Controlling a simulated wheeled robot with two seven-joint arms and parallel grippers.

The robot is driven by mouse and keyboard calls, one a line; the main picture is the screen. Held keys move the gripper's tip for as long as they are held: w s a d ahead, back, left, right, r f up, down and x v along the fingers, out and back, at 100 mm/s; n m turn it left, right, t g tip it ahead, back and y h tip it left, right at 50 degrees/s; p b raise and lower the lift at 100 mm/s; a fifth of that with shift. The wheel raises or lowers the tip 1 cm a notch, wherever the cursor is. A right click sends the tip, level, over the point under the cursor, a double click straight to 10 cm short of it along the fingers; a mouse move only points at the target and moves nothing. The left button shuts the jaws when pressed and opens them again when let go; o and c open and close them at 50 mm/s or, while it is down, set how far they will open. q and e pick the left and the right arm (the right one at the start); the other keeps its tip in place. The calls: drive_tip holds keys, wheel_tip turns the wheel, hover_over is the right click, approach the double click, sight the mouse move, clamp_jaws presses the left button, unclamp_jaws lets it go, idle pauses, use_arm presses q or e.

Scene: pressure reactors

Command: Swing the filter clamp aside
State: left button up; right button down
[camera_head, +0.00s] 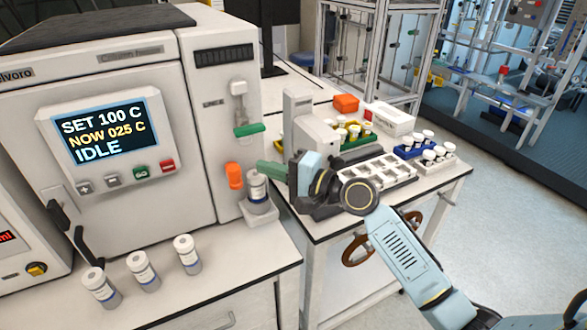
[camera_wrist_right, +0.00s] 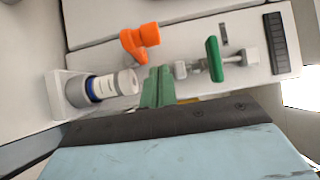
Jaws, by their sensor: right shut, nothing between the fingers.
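An orange lever-like part (camera_head: 234,175), probably the filter clamp, sits on the reactor's narrow right panel. It also shows in the right wrist view (camera_wrist_right: 140,42). A green handle (camera_head: 249,130) on a grey fitting is above it; in the right wrist view the handle (camera_wrist_right: 214,60) is to the right. My right gripper (camera_head: 267,168) has green fingers, shut and empty. Its tips are just right of the orange part and above the bottle; in the right wrist view the fingers (camera_wrist_right: 158,84) appear apart from the orange part. My left gripper is out of view.
A capped bottle (camera_head: 257,192) stands on a small white ledge (camera_head: 262,217) below the orange part, close to my fingers. Several capped bottles (camera_head: 142,270) stand on the front bench. The right-hand bench holds a grey device (camera_head: 300,115) and trays of vials (camera_head: 435,155).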

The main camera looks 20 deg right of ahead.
sight(240, 172)
drive_tip(key=shift+w+a, duration=0.1)
drive_tip(key=shift+a, duration=1.2)
drive_tip(key=shift+p, duration=0.3)
drive_tip(key=shift+a+p, duration=0.5)
drive_tip(key=shift+a, duration=0.35)
